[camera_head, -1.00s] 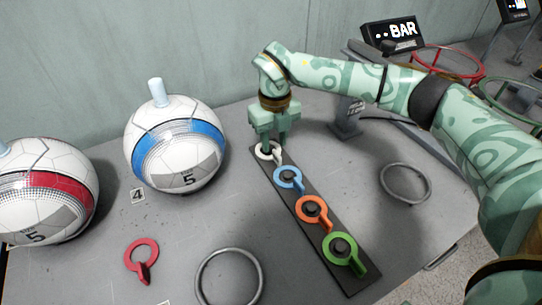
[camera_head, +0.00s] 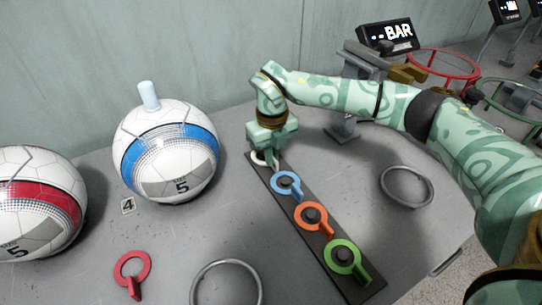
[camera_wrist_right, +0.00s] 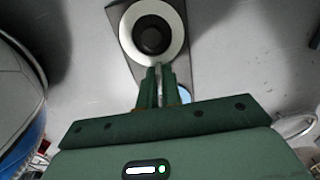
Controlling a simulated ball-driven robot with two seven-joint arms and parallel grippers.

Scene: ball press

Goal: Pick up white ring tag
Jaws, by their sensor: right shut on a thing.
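The white ring tag (camera_wrist_right: 175,48) sits around a dark round peg at the far end of the dark strip (camera_head: 338,240). In the head view only a small part of the white tag (camera_head: 257,158) shows beside my gripper. My right gripper (camera_wrist_right: 160,75) is shut on the tag's tab, with its fingers pointing down at the strip. The right gripper (camera_head: 267,158) hides most of the tag in the head view. My left gripper is not in view.
Blue (camera_head: 286,184), orange (camera_head: 315,215) and green (camera_head: 346,258) ring tags lie along the strip. A red tag (camera_head: 132,272) lies apart. A blue-banded ball (camera_head: 167,155), a red-banded ball (camera_head: 40,205) and grey rings (camera_head: 407,187) stand or lie around on the grey table.

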